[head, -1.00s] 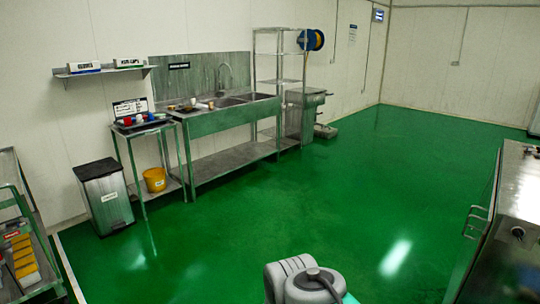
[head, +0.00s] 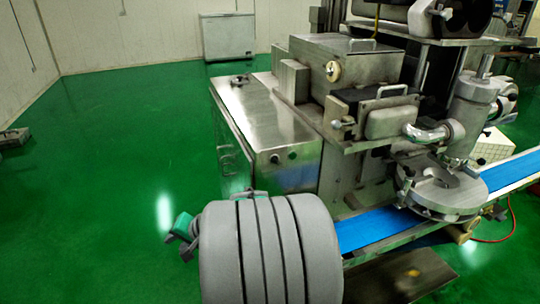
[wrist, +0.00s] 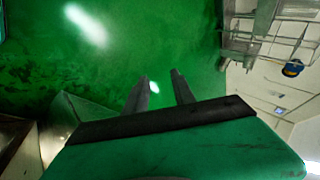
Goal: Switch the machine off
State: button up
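The encrusting machine (head: 365,110) stands at the right of the head view, with a steel cabinet (head: 262,112) at its left end. Two small dark round controls (head: 275,158) sit on the cabinet's near end face; they are too small to read. A pale round knob (head: 333,71) is on the upper housing. My gripper (head: 183,228) shows partly behind my grey arm, left of the cabinet and apart from those controls. In the wrist view its two fingers (wrist: 161,84) are spread with nothing between them, over green floor.
A blue conveyor belt (head: 372,230) runs out under the machine's round steel plate (head: 442,190), low at the right. Handles (head: 228,160) stick out from the cabinet's left side. A white chest (head: 228,37) stands at the far wall.

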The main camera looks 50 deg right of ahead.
jog(key=d+r+m+t+h+p, duration=0.1)
jog(key=d+r+m+t, duration=0.15)
jog(key=d+m, duration=0.5)
jog(key=m+t+h+p, duration=0.2)
jog(key=m+t+h, duration=0.2)
jog(key=m+h, duration=0.85)
send_near(276, 162)
jog(key=d+r+m+y, duration=0.1)
jog(key=d+m+y, duration=0.1)
jog(key=m, duration=0.1)
jog(key=shift+n, duration=0.3)
jog(key=p+x, duration=0.1)
jog(key=x, duration=0.2)
jog(key=p+x, duration=0.1)
jog(key=x, duration=0.3)
jog(key=shift+w+a+r, duration=0.1)
jog(key=shift+w+a, duration=0.2)
jog(key=shift+w+d, duration=0.2)
jog(key=shift+w, duration=0.1)
jog(key=shift+c, duration=0.2)
grip_shut()
